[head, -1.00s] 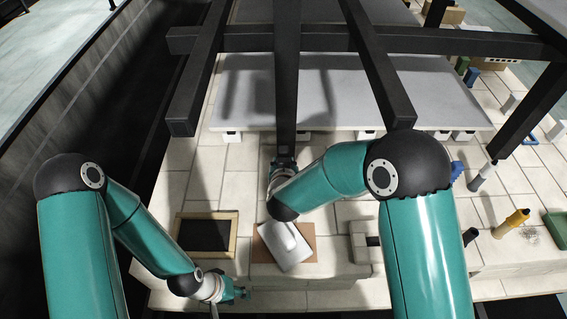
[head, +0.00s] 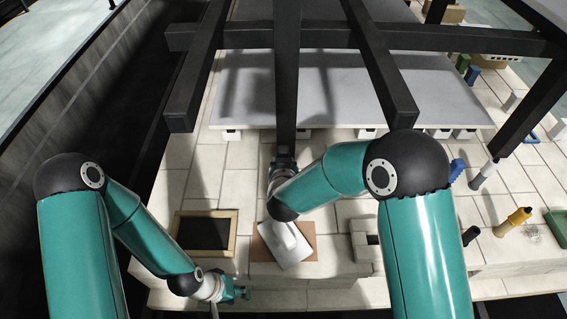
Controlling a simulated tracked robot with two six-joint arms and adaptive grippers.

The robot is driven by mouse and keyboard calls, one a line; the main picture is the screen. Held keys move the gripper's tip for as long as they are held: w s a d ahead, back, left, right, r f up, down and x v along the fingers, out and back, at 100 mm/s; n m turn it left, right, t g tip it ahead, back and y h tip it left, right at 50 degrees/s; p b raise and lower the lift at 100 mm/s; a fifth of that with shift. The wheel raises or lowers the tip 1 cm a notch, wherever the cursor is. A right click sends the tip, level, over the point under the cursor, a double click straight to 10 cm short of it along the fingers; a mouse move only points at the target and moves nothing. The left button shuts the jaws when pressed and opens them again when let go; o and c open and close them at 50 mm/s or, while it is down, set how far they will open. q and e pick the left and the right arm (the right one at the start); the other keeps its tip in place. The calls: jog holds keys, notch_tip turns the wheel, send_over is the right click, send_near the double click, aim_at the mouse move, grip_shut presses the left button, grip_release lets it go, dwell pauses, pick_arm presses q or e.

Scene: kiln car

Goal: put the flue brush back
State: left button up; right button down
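I cannot pick out the flue brush for certain. A yellow cylindrical thing (head: 513,221) lies tilted on the pale bricks at the right, and a white and grey cylinder (head: 484,176) stands farther back. Either could be a handled tool, but neither shows clear bristles. My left gripper (head: 240,294) is low over the front brick edge, below the framed black panel; its fingers are too small to tell open from shut.
Dark beams (head: 287,70) cross above a grey slab (head: 240,95). A blue piece (head: 457,170) and a green tray (head: 558,226) are at right. Bricks left of centre are clear.

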jog(key=shift+f, duration=0.1)
jog(key=c, duration=0.8)
grip_release()
jog(key=shift+o, duration=0.2)
jog(key=p+v, duration=0.2)
jog(key=v, duration=0.6)
dwell(1.0)
dwell(0.4)
jog(key=v, duration=1.2)
